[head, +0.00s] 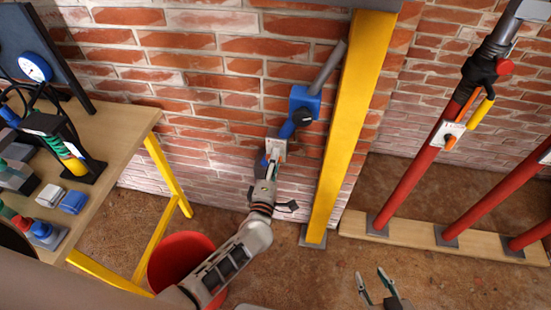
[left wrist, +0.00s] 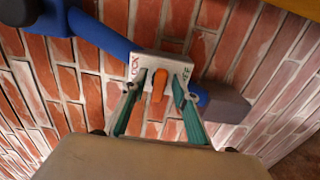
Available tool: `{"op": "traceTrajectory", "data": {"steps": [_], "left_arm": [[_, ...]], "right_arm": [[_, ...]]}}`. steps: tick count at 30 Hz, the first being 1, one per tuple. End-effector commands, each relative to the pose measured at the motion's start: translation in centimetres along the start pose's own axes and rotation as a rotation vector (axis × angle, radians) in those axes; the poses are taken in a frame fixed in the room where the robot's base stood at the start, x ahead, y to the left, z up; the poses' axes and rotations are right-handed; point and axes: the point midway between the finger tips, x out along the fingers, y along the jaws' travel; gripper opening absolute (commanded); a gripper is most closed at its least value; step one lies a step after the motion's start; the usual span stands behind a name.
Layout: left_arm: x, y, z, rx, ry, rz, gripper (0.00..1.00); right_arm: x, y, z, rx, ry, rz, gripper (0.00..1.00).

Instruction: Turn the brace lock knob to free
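The orange lock knob (left wrist: 159,85) sits on a white plate (left wrist: 172,63) on a blue brace (left wrist: 104,38); the plate also shows in the head view (head: 276,150). The plate has lettering on both sides, LOCK at left and seemingly FREE at right. The knob stands roughly upright in the wrist view, between the two words. My left gripper (head: 270,168) is at the plate, its fingers (left wrist: 158,90) open on either side of the knob, with gaps visible. Whether the fingertips reach the knob's depth is unclear. My right gripper (head: 378,286) is open and empty, low over the floor.
A yellow post (head: 350,130) stands just right of the brace, against the brick wall. Red slanted props (head: 415,180) on a wooden sill (head: 400,232) are further right, one with another orange knob (head: 450,142). A cluttered workbench (head: 110,135) and red bucket (head: 180,258) are left.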

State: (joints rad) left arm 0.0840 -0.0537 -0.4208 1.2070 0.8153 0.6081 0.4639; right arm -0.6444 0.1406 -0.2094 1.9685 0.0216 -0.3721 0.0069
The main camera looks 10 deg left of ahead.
Motion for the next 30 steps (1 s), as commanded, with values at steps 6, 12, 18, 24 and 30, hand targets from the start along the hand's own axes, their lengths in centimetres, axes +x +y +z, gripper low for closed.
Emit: {"op": "traceTrajectory", "data": {"steps": [6,12,18,24,30], "left_arm": [[-4.3,-0.2,0.0,-0.002,0.000,-0.004,0.29],[-8.1,-0.1,0.0,0.001,-0.001,-0.003,0.29],[-10.3,-0.1,0.0,0.001,0.000,-0.002,0.29],[-10.9,-0.1,0.0,0.001,0.000,-0.001,0.29],[-10.9,-0.1,0.0,0.001,0.000,-0.001,0.29]], "right_arm": [[0.0,-0.1,0.0,0.002,0.001,-0.001,0.35],[0.0,-0.1,0.0,0.002,0.001,-0.001,0.35],[-0.1,-0.1,-0.1,0.002,0.001,-0.001,0.35],[-0.1,-0.1,-0.1,0.002,0.001,-0.001,0.35],[-0.1,-0.1,-0.1,0.003,0.002,-0.001,0.35]]}}
